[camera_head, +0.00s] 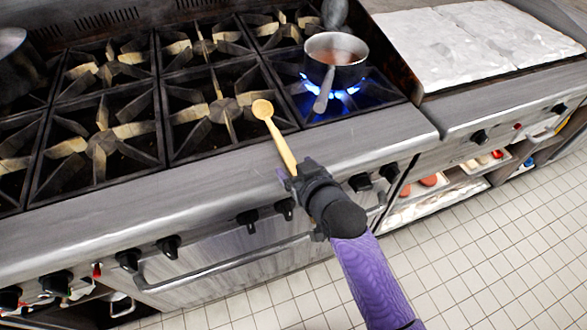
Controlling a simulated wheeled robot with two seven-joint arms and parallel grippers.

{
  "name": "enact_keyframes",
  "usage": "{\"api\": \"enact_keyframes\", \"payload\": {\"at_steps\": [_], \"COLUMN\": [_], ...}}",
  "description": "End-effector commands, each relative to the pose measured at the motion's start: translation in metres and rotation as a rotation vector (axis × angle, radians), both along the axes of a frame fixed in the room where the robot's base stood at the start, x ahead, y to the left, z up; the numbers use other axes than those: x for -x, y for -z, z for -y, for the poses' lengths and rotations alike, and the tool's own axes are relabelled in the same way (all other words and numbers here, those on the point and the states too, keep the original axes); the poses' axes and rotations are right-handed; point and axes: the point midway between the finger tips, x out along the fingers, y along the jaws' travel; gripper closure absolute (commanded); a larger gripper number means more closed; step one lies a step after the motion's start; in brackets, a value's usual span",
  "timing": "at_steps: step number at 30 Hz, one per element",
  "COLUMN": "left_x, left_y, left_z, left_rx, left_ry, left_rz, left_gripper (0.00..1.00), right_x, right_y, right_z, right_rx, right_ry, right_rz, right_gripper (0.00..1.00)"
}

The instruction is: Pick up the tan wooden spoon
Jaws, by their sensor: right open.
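My right gripper (287,177), on a purple arm from the bottom right, is at the handle's near end. Its jaws are open; whether they touch the handle I cannot tell. The gripper body hides the very end of the handle. My left gripper is not in view.
A saucepan (346,78) of brownish liquid sits over a lit blue flame, right of the spoon. Black grates (100,145) spread left. A pale flat surface (450,45) is at the right. Knobs (247,220) line the stove front. Tiled floor (470,260) is open.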

Motion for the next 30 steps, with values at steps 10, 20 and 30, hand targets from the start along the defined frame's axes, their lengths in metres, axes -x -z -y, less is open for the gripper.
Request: {"api": "enact_keyframes", "payload": {"at_steps": [10, 20, 30], "left_x": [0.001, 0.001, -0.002], "left_y": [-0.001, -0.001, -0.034], "left_z": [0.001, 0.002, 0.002], "left_rx": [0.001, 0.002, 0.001], "left_ry": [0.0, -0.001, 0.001], "left_rz": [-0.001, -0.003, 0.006], "left_gripper": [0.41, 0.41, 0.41], "right_x": [0.0, 0.001, 0.0], "right_y": [-0.001, -0.001, -0.069], "right_z": [0.0, 0.0, 0.0], "right_rx": [0.0, 0.0, -0.002], "right_ry": [0.0, 0.0, 0.0], "right_rz": [0.0, 0.0, 0.007], "right_gripper": [0.83, 1.0, 1.0]}}
